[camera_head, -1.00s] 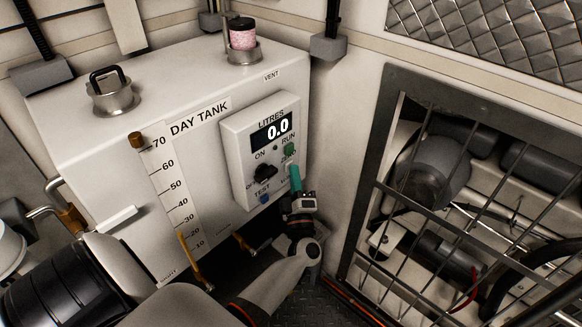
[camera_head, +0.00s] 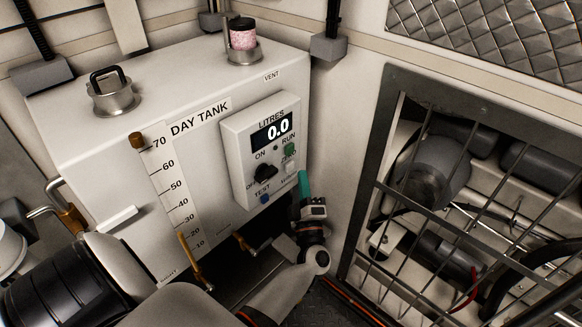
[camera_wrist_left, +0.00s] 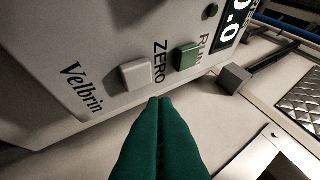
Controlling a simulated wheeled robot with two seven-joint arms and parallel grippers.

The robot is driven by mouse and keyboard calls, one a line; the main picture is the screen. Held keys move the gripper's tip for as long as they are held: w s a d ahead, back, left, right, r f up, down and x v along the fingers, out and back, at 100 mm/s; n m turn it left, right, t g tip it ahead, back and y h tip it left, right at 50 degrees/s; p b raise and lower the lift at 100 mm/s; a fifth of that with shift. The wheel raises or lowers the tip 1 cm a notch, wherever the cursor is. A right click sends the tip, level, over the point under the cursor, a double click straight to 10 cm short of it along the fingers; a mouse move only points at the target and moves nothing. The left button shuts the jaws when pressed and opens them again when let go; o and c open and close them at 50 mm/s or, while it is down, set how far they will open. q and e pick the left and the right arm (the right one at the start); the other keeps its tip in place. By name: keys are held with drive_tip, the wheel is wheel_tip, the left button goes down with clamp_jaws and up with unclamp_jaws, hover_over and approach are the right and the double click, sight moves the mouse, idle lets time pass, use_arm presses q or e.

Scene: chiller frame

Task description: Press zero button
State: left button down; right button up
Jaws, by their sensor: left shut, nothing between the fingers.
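The white zero button (camera_head: 291,166) is on the right side of the litres panel (camera_head: 237,158), under the ZERO label and below a green RUN button (camera_head: 289,149). In the left wrist view the zero button (camera_wrist_left: 136,74) is a pale square next to the word ZERO. My left gripper (camera_head: 304,185) has green fingers, shut together and empty. Its tips are just to the lower right of the zero button and appear apart from it. In the wrist view the fingertips (camera_wrist_left: 160,101) lie below and right of the button. My right gripper is not in view.
The display (camera_head: 272,131) reads 0.0. A black knob (camera_head: 264,173) and a blue TEST button (camera_head: 263,198) share the panel, mounted on the white day tank (camera_head: 110,146). A metal grille (camera_head: 470,200) over machinery stands at right.

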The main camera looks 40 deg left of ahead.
use_arm(q)
drive_tip(key=d, duration=0.4)
drive_tip(key=shift+s, duration=0.2)
idle(0.3)
drive_tip(key=s+d+f+m+g+h+p, duration=0.1)
drive_tip(key=s+d+f+m+h, duration=0.2)
drive_tip(key=f+m+h, duration=0.5)
drive_tip(key=s+d+f+m+h, duration=0.2)
drive_tip(key=d+f+m+h, duration=0.15)
drive_tip(key=f, duration=0.75)
drive_tip(key=s+d+f+m+g+h+p, duration=0.1)
drive_tip(key=s+d+f+m+h, duration=0.3)
drive_tip(key=f+m, duration=0.45)
drive_tip(key=s+f+m+g+h, duration=0.2)
drive_tip(key=s+f+g, duration=0.4)
drive_tip(key=s+f, duration=0.75)
drive_tip(key=s+a+f+m+g, duration=0.2)
drive_tip(key=s+f+g, duration=0.1)
drive_tip(key=s, duration=0.7)
drive_tip(key=s+a+f+m+g, duration=0.1)
drive_tip(key=s+f+g, duration=0.3)
drive_tip(key=s, duration=0.7)
drive_tip(key=shift+a+m+y+p, duration=0.4)
drive_tip(key=shift+m+y+p, duration=0.05)
drive_tip(key=shift+m, duration=0.05)
